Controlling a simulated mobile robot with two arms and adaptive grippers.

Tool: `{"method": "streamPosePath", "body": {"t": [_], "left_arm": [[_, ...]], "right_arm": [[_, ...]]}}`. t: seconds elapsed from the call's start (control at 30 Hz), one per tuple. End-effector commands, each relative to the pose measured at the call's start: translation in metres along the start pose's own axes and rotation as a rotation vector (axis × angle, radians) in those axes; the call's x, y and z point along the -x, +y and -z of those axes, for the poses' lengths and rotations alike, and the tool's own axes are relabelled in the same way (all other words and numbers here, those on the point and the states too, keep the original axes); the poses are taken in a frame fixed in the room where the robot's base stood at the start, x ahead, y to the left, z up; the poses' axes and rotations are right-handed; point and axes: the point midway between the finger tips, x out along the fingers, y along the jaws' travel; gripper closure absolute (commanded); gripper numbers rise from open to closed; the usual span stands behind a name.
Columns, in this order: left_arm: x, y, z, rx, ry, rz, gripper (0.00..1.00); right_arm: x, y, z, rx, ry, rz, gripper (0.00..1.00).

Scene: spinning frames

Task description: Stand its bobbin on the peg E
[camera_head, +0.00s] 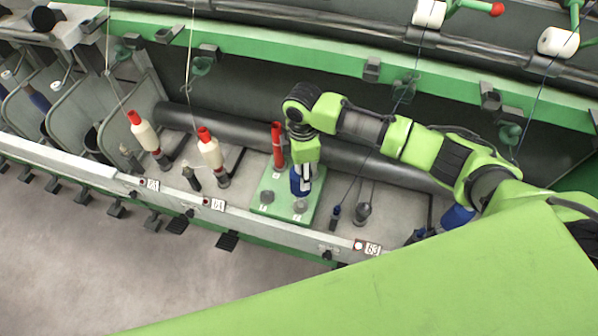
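My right gripper (305,176) points down over the green board (262,207). Its fingers are at a blue bobbin (296,187) and hide part of it. I cannot tell whether they are closed on it, or whether the bobbin touches the board. A red bobbin (278,148) stands upright on the back of the board. Two grey round holders at the board's front, one on the left (266,197) and one on the right (300,207), look empty. No letter E is readable, so I cannot tell which peg it is. My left gripper is out of view.
Two cream bobbins with red tops, one at far left (145,135) and one nearer (210,152), stand on the machine rail. A dark roller (235,130) runs behind the board. Plates numbered 64 (217,204) and 63 (372,249) mark the front rail. Threads hang from above.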

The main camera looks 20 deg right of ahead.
Motion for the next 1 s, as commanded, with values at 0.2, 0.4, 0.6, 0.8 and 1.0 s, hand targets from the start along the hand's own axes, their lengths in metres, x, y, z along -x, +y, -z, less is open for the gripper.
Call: {"method": "streamPosePath", "body": {"t": [0.2,0.4,0.6,0.8,1.0], "left_arm": [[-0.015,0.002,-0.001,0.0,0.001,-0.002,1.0],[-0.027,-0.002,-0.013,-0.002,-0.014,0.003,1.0],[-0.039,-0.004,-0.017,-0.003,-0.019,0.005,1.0],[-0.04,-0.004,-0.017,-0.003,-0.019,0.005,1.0],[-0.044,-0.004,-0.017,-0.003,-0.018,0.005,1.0]], "right_arm": [[-0.012,0.0,0.0,0.0,0.0,-0.001,0.85],[-0.022,0.0,0.0,0.001,0.0,-0.001,0.85],[-0.031,0.0,0.0,0.001,0.0,-0.001,0.85],[-0.041,0.0,0.001,0.0,0.0,0.0,0.85],[-0.053,0.0,0.001,0.001,0.0,0.0,0.85]]}}
